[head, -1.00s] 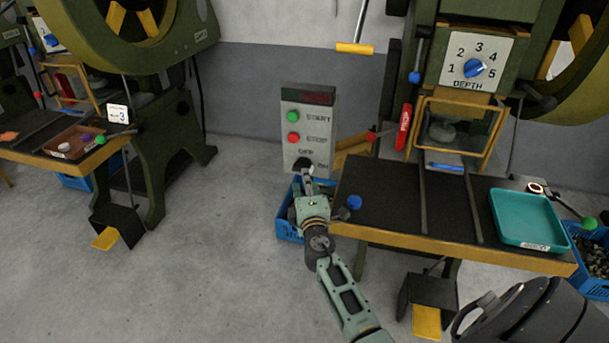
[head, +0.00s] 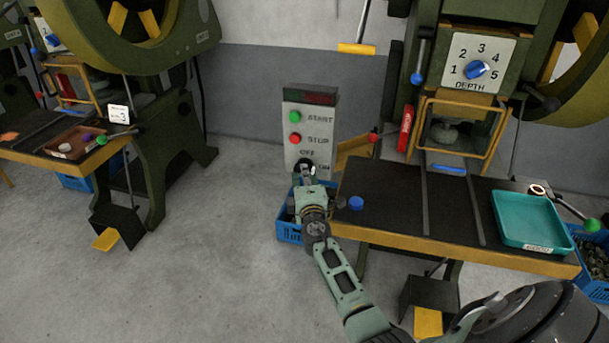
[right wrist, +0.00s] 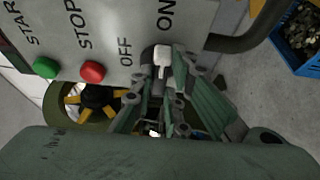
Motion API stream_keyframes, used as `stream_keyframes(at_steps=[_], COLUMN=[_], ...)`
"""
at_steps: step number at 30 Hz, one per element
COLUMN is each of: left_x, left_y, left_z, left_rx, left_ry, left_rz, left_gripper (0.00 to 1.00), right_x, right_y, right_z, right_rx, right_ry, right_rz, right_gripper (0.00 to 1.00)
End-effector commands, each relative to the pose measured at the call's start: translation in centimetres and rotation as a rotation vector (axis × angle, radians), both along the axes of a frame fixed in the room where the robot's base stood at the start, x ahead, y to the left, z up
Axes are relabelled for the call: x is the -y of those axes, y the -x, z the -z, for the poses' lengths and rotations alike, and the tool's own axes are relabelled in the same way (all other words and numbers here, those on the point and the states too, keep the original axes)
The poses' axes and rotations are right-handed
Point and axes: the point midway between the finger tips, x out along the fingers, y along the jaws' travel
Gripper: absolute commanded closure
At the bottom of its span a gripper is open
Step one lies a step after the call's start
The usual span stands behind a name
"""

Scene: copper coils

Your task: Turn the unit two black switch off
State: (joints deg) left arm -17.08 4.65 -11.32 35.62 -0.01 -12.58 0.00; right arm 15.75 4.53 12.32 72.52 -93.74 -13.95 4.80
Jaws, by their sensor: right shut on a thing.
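The grey control box (head: 311,130) stands against the wall, with a green START button (head: 295,117), a red STOP button (head: 295,139) and a dark display on top. The black switch (head: 303,163) is low on its front, below the OFF label, with ON to its right. My right gripper (head: 308,174) is at the switch, shut on it, and covers most of it. In the right wrist view, the fingers of my right gripper (right wrist: 160,80) close around the switch, and its white mark (right wrist: 161,56) shows between them. The switch's exact angle is hard to tell. My left gripper is not in view.
A blue crate (head: 288,232) stands below the box, behind my right arm. Open floor lies to the left.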

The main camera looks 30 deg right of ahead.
Motion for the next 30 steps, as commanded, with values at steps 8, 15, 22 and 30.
stream_keyframes(at_steps=[8, 15, 22, 30], left_x=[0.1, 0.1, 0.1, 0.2], left_y=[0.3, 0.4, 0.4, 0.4], left_z=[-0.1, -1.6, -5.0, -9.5], left_rx=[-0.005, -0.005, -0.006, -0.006], left_ry=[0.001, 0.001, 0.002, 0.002], left_rz=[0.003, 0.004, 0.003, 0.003], left_gripper=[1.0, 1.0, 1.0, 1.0], right_x=[0.0, 0.0, -0.1, -0.1], right_y=[0.0, 0.0, 0.0, -0.1], right_z=[0.0, -0.4, -1.0, -1.2], right_rx=[-0.003, -0.046, -0.163, -0.355], right_ry=[0.001, 0.038, 0.136, 0.3], right_rz=[0.0, 0.0, -0.002, -0.002], right_gripper=[1.0, 1.0, 1.0, 1.0])
